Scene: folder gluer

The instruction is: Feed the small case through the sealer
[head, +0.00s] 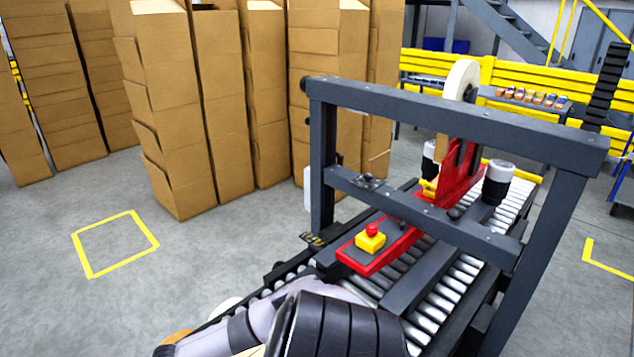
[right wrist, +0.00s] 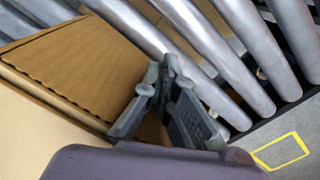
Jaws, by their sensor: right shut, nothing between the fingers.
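The sealer (head: 455,115) is a dark grey frame over a roller conveyor (head: 455,290). It has a red tape head (head: 460,170) with a white tape roll (head: 461,80) on top. In the head view a dark arm part hides most of the near conveyor end. My left gripper is not in view.
Tall stacks of folded cardboard (head: 175,110) stand behind at left. A yellow floor square (head: 115,243) marks bare floor. A yellow barrier (head: 560,105) runs behind the sealer.

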